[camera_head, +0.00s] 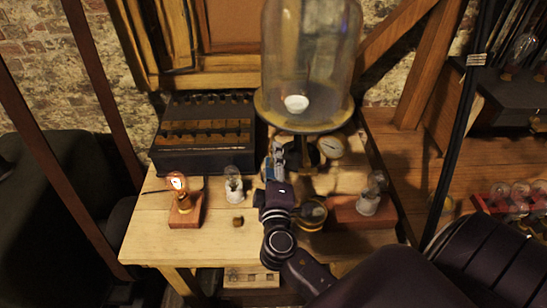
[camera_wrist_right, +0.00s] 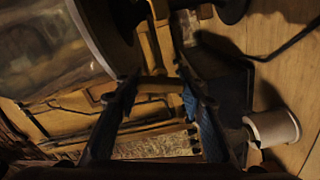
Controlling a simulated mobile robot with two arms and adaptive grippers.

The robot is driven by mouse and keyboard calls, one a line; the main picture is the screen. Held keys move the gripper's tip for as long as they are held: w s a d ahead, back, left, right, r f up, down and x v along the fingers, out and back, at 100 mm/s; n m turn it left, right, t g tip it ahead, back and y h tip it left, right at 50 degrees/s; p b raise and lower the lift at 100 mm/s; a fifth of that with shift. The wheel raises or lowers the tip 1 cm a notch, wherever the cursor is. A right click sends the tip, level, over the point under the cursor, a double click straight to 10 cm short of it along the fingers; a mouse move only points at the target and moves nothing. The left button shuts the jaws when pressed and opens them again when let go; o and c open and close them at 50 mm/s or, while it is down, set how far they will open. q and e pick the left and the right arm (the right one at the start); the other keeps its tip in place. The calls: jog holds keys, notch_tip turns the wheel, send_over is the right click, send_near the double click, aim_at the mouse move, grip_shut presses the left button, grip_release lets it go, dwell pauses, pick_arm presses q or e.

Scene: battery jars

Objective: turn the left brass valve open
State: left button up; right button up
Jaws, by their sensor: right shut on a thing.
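My right gripper (camera_head: 278,155) reaches in from the bottom of the head view to the base of the bell-jar stand, left of the round gauge (camera_head: 331,147). In the wrist view, its two blue-padded fingers (camera_wrist_right: 158,80) stand on either side of a short tan, brass-like bar, which I take to be the handle of the left brass valve (camera_wrist_right: 154,83). The gripper is shut on it. In the head view the gripper hides most of the valve, so its turn angle is unclear. My left gripper is not in view.
A large glass bell jar (camera_head: 308,60) stands right above the gripper. A dark ribbed box (camera_head: 205,150) is to the left. A lit bulb on a wood block (camera_head: 186,218), a small bulb (camera_head: 234,184) and another bulb block (camera_head: 345,210) stand on the table.

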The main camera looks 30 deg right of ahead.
jog(key=n, duration=0.3)
jog(key=shift+f+p, duration=0.1)
jog(key=shift+p, duration=0.2)
jog(key=shift+n, duration=0.5)
jog(key=o, duration=1.2)
jog(key=shift+a, duration=0.1)
jog(key=v, duration=1.2)
jog(key=shift+s, duration=0.1)
